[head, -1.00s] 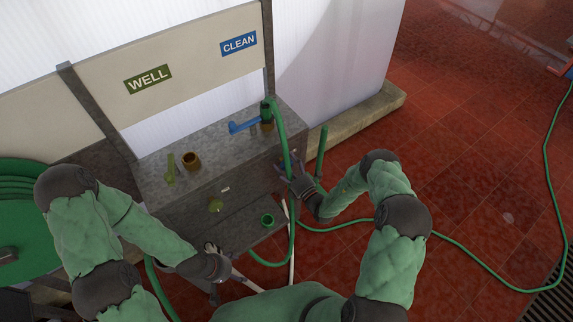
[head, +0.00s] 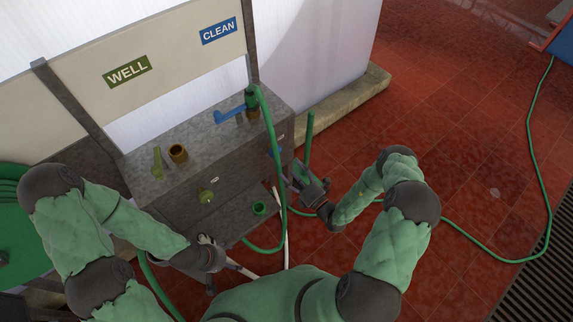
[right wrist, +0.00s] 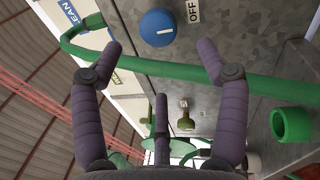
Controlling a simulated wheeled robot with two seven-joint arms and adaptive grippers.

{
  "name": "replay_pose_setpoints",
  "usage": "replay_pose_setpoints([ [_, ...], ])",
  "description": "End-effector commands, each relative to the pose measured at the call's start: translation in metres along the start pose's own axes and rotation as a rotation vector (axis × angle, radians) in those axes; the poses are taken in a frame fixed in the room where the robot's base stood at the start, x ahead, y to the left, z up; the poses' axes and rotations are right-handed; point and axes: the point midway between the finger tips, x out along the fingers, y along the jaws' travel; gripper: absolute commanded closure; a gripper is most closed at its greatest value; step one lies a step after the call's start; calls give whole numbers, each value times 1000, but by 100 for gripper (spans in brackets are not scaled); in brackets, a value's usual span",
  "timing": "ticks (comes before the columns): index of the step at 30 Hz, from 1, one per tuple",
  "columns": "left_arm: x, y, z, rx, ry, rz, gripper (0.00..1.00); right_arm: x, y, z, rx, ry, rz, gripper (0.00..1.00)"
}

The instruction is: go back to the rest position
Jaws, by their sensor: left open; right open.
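My right gripper (head: 298,176) is open beside the front right of the grey metal stand, just right of the hanging green hose (head: 271,133).
The grey stand (head: 225,165) carries brass fittings, a blue lever (head: 230,114) and a green lever (head: 157,162). A green cup (head: 259,209) sits on its lower shelf. The right wrist view shows a blue knob (right wrist: 158,28). Red tiled floor (head: 440,140) lies open right, crossed by hose.

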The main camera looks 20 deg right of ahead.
Motion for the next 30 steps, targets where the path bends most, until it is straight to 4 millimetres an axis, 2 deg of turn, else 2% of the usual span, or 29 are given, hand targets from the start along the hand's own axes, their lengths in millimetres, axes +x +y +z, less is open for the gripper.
replay_pose_setpoints([
  [6, 0, 0, 0, 0, 0, 0, 22, -8, 0, 0, 0, 0, 1, 26],
  [20, 0, 0, 0, 0, 0, 0, 22, -8, 0, 0, -1, 0, 1, 26],
  [23, 0, 0, 0, 0, 0, 0, 22, -6, 2, -6, -4, 26, 1, 26],
  [26, 0, 0, 0, 0, 0, 0, 22, -3, 8, -32, -25, 138, 5, 26],
  [29, 0, 0, 0, 0, 0, 0, 22, -5, 21, -82, -79, 352, 22, 26],
  [30, 0, 0, 0, 0, 0, 0, 22, -11, 27, -106, -114, 460, 37, 26],
])
